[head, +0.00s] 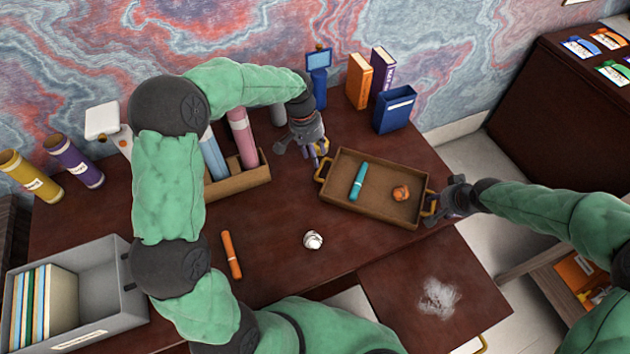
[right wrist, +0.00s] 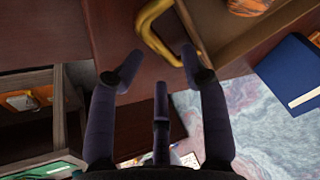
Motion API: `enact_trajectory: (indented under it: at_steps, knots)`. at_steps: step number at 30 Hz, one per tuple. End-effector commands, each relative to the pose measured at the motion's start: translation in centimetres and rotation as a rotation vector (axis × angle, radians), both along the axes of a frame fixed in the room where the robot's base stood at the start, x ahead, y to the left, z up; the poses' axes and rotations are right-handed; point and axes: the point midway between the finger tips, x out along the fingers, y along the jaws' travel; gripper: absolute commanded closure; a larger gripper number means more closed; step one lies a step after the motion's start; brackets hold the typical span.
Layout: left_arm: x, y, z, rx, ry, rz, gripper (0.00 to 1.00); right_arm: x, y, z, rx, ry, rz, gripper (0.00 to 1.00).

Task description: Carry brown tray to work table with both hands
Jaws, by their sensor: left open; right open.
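The brown tray (head: 345,197) lies on the dark red desk at the right, with a brass handle at each short end. It holds a teal marker (head: 358,182) and an orange-brown ball-like object (head: 401,193). My left gripper (head: 316,155) is open just above the tray's left handle (head: 322,168). My right gripper (head: 438,203) is open beside the right handle (head: 430,206). In the right wrist view the open right fingers (right wrist: 160,65) are close to the brass handle (right wrist: 158,35); I cannot tell whether they touch it.
A blue box (head: 394,112) and books (head: 359,80) stand behind the tray. An orange marker (head: 231,254) and a crumpled white ball (head: 312,240) lie on the desk. A grey bin (head: 115,310) stands at left. A lower surface with white powder (head: 437,297) is in front.

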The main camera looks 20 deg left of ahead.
Motion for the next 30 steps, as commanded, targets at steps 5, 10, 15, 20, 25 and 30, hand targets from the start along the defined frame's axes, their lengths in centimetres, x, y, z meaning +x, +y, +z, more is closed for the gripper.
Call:
enact_trajectory:
  at_steps: [5, 10, 15, 20, 25, 30]
  knots:
    - [0.0, 0.0, 0.0, 0.0, 0.0, 0.0, 0.55, -1.0, -0.4, 2.4, 0.001, -0.002, -0.001, 0.55]
    - [0.0, 0.0, 0.0, 0.0, 0.0, 0.0, 0.55, -1.7, -0.6, 3.8, 0.0, 0.0, 0.0, 0.55]
    - [0.0, 0.0, 0.0, 0.0, 0.0, 0.0, 0.55, -1.9, -0.7, 4.4, 0.001, 0.0, 0.0, 0.55]
    - [0.0, 0.0, 0.0, 0.0, 0.0, 0.0, 0.55, -2.0, -0.7, 4.4, 0.001, 0.0, 0.0, 0.55]
    - [0.0, 0.0, 0.0, 0.0, 0.0, 0.0, 0.55, -2.0, -0.7, 4.4, 0.001, 0.001, 0.001, 0.55]
    - [0.0, 0.0, 0.0, 0.0, 0.0, 0.0, 0.55, -1.9, -0.7, 4.4, 0.001, 0.001, 0.001, 0.55]
